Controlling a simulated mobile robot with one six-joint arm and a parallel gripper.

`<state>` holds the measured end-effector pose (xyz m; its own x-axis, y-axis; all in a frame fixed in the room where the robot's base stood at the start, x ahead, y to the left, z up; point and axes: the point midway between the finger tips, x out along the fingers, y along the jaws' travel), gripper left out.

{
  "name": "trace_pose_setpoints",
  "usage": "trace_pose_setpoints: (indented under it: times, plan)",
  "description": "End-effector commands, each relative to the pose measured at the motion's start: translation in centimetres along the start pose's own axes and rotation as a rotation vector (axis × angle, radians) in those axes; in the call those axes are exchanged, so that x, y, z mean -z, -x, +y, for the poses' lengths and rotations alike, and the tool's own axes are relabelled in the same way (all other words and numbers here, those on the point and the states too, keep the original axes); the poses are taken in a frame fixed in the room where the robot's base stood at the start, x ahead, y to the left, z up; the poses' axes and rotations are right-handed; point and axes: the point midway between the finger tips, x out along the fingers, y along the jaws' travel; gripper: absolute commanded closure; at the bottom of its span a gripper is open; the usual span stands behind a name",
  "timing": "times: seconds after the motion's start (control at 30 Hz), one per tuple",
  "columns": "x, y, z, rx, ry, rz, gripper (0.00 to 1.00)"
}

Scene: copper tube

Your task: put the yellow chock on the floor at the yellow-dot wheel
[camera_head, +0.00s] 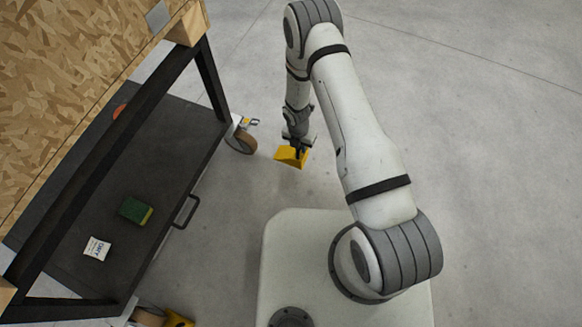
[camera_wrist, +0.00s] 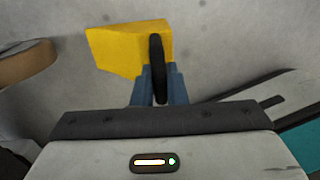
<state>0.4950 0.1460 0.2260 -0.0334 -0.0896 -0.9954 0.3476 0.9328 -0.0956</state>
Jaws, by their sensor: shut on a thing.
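My gripper (camera_head: 298,147) is shut on the yellow chock (camera_head: 289,157), to the right of the cart's far wheel. In the wrist view the chock (camera_wrist: 125,45) is a yellow wedge. A dark finger (camera_wrist: 157,70) lies over its right end. The far wheel (camera_head: 242,141) is brown with a metal bracket and a small yellow part on top. It is partly in the wrist view (camera_wrist: 28,62) at the left edge, with a gap of bare floor between it and the chock. I cannot tell whether the chock touches the floor.
The black cart (camera_head: 178,150) fills the left, with a side handle (camera_head: 186,211) sticking out. Its shelf holds a green-and-yellow block (camera_head: 136,210) and a white packet (camera_head: 97,248). Another yellow chock (camera_head: 178,319) is beside the near wheel (camera_head: 148,316). Floor to the right is clear.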

Motion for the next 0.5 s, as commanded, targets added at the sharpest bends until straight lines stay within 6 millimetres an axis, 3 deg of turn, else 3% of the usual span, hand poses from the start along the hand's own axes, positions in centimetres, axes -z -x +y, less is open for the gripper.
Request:
trace_pose_setpoints:
  times: [0.17, 0.4, 0.5]
  plan:
    - [0.1, -1.9, 0.2, -0.002, 0.015, -0.002, 1.0]
    - [0.1, -6.0, 0.6, 0.0, 0.012, -0.001, 1.0]
    - [0.0, -6.8, 0.7, -0.001, 0.011, -0.002, 1.0]
